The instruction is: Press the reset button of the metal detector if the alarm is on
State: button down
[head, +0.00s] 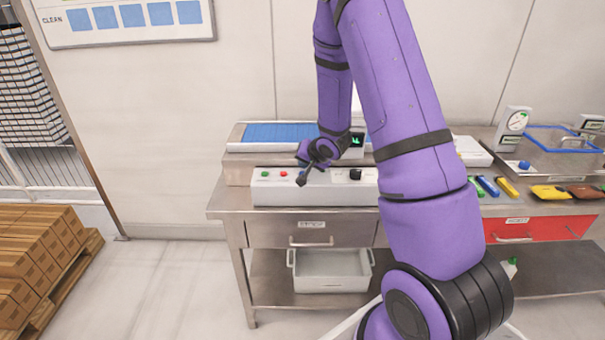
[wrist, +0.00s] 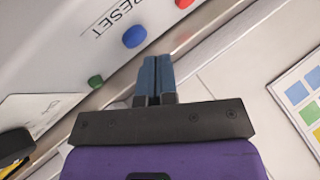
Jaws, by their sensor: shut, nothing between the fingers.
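The control panel (head: 325,192) is a long white box on the steel bench, with a green button (head: 265,174), a red button (head: 284,174) and a black knob (head: 355,174). In the wrist view, a blue button (wrist: 134,37) sits beside the word RESET (wrist: 118,18) on the grey panel face. My gripper (head: 302,178) is shut and empty, low over the panel right of the red button. In the wrist view its fingertips (wrist: 155,58) are close below the blue button; contact cannot be told. A small dark display (head: 357,140) behind shows a green sign; I see no lit alarm.
A blue belt (head: 274,133) runs behind the panel. A white bin (head: 331,283) stands on the lower shelf. Stacked boxes (head: 35,250) are at left. My arm hides the bench's middle.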

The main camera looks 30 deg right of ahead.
jog(key=shift+f, duration=0.4)
jog(key=shift+f, duration=0.35)
dwell(0.8)
jog(key=shift+r, duration=0.8)
jog(key=shift+r, duration=2.5)
